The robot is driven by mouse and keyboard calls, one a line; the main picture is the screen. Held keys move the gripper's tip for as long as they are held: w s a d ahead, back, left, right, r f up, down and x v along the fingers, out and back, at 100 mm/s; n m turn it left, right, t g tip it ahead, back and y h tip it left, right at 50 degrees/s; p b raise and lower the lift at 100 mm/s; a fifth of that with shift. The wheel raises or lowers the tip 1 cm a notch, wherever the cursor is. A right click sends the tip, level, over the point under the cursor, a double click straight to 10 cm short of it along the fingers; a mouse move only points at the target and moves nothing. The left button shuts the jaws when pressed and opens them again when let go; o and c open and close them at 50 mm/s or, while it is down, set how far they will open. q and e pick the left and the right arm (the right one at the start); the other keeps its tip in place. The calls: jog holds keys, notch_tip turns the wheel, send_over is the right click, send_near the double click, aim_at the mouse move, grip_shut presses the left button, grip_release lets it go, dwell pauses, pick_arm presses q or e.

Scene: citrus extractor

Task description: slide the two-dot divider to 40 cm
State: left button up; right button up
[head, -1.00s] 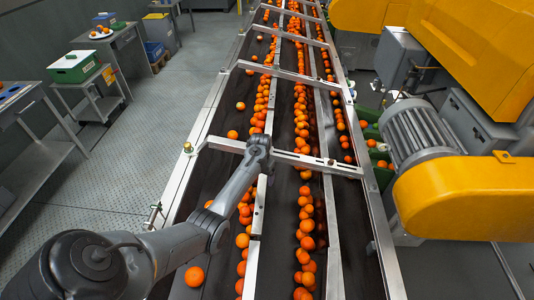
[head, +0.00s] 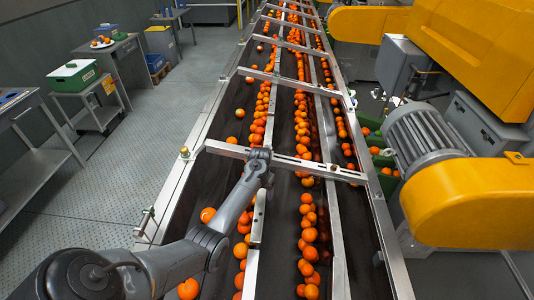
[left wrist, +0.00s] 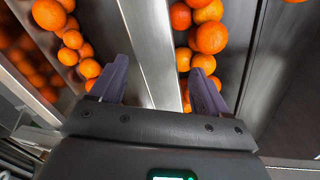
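Two long metal dividers run lengthwise along the conveyor, a left one (head: 257,222) and a right one (head: 331,215). I cannot make out dot marks on either, so I cannot tell which is the two-dot one. My left gripper (head: 260,160) is at the near slotted crossbar, over the left divider; its fingers are hidden in the head view. In the left wrist view, my left gripper (left wrist: 158,80) has its two purple fingers spread apart, with a metal divider (left wrist: 150,45) running between them. No grip on it shows. My right gripper is out of view.
The slotted crossbar (head: 304,163) spans the dark conveyor, with further crossbars behind. Many oranges (head: 308,235) lie in lines beside the dividers. A yellow machine with a grey motor (head: 424,130) stands at the right. Side tables (head: 113,49) stand at the left, beyond open floor.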

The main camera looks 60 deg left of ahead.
pick_arm(q)
jog(key=c, duration=0.8)
jog(key=shift+c, duration=0.2)
jog(key=shift+w+d+f, duration=0.1)
jog(key=shift+w+d, duration=0.05)
jog(key=w+d+f+b, duration=0.2)
jog(key=w+d+b, duration=0.1)
jog(key=w+d, duration=0.2)
jog(key=shift+w+d, duration=0.4)
jog(key=shift+w, duration=0.85)
jog(key=o, duration=1.1)
jog(key=shift+o, duration=0.2)
